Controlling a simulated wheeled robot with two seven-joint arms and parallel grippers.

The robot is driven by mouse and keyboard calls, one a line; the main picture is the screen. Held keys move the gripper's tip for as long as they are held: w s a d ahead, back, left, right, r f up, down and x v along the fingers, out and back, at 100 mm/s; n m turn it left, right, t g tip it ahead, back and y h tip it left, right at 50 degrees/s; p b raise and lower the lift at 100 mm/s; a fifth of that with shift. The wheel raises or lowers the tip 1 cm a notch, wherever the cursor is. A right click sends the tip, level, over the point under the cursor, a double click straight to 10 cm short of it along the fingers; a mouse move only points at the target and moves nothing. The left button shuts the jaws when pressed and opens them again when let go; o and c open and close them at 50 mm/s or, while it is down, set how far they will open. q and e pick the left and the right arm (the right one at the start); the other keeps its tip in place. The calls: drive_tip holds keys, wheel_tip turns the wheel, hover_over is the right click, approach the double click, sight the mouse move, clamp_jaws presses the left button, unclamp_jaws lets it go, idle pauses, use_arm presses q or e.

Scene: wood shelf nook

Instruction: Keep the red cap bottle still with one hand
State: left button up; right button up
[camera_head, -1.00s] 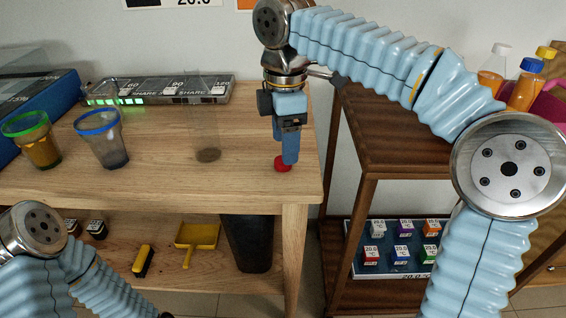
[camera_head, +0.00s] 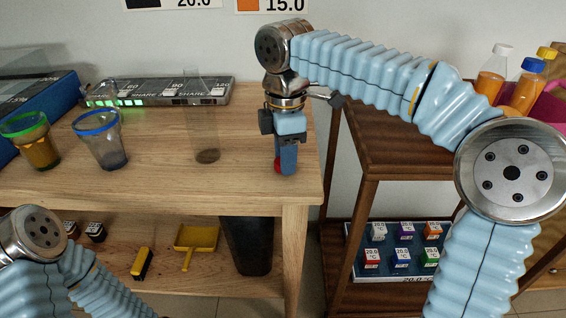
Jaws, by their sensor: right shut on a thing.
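A small red piece (camera_head: 278,166), the only visible part of what may be the red cap bottle, is at the right front of the wooden table (camera_head: 180,187). The rest of it is hidden behind my right gripper. My right gripper (camera_head: 286,170) points down at it with its fingers low, close to the tabletop, and is shut on it. My left arm shows at the lower left, but its gripper is out of view.
A clear tall vessel (camera_head: 206,125) stands left of my right gripper. A blue-rimmed cup (camera_head: 100,140) and a green-rimmed cup (camera_head: 33,145) are farther left. A grey panel (camera_head: 165,92) lies at the back. A dark wood shelf (camera_head: 400,150) stands right.

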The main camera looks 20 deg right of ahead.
drive_tip(key=shift+c, duration=0.3)
drive_tip(key=shift+r, duration=0.2)
drive_tip(key=r, duration=0.2)
drive_tip(key=r+p, duration=0.1)
drive_tip(key=shift+s+a+r, duration=0.25)
drive_tip(key=shift+s+r, duration=0.05)
drive_tip(key=shift+r, duration=0.1)
drive_tip(key=s+a+r, duration=0.7)
drive_tip(key=s+r, duration=0.1)
drive_tip(key=s, duration=0.3)
drive_tip(key=shift+a+r+p, duration=0.15)
drive_tip(key=shift+r+p, duration=0.2)
drive_tip(key=shift+r, duration=0.05)
